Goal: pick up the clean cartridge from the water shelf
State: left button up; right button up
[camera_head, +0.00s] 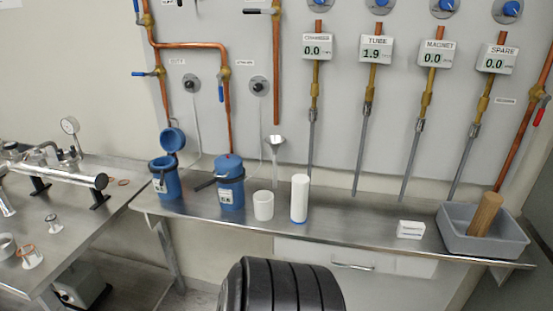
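A white upright cylinder with a blue band at its foot (300,198) stands on the steel water shelf (340,225) near its middle; it looks like the clean cartridge. A brown cylinder (486,213) leans tilted in a grey tray (465,242) at the right end of the shelf. Neither of my grippers shows in the head view, so I cannot see their state. Nothing touches the white cylinder, and its whole front is visible.
A white cup (263,205) stands close to the cylinder's left, then a lidded blue container (230,185) and an open blue one (165,180). A small white block (411,229) lies left of the tray. Pipes (362,145) hang above. Shelf space right of the cylinder is clear.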

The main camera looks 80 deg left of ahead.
aim_at(300, 185)
jog(key=j+u, duration=0.1)
jog(key=u, duration=2.35)
jog(key=i+j+u, duration=0.15)
jog(key=j, duration=0.2)
jog(key=i+j+u, duration=0.15)
jog(key=j, duration=0.25)
jog(key=i+j+u, duration=0.15)
jog(key=i+j, duration=0.05)
jog(key=j, duration=0.1)
